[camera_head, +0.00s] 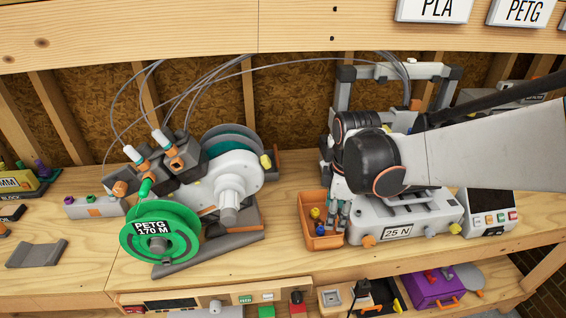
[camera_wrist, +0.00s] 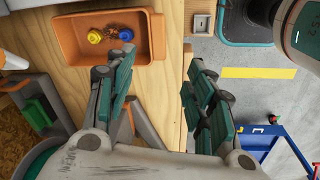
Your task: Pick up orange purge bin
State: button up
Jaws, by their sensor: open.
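The orange purge bin (camera_head: 323,243) stands on the wooden bench, just left of the grey printer base. In the wrist view the left fingertip overlaps the bin's lower right corner, and the right finger is over the bench edge and floor. In the head view my gripper (camera_head: 342,212) is at the bin's right side, partly hiding it. Whether it touches is unclear.
The grey printer (camera_head: 400,233) labelled 25 N stands close on the right. A green PETG spool (camera_head: 135,255) on a grey feeder stands to the left. Bare bench (camera_head: 277,240) lies left of the bin. A lower shelf holds a purple box (camera_head: 432,288).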

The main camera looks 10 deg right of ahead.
jog(key=w+n, duration=0.1)
jog(key=n+g+b, duration=0.1)
jog(key=n, duration=0.1)
send_over(328, 241)
notch_tip(328, 241, down, 10)
jog(key=shift+a+f, duration=0.1)
jog(key=shift+a, duration=0.05)
jog(key=f+b, duration=0.1)
jog(key=f, duration=0.1)
jog(key=f+b, duration=0.1)
jog(key=f, duration=0.2)
jog(key=shift+w+d+f, duration=0.1)
jog(key=shift+d, duration=0.1)
grip_shut()
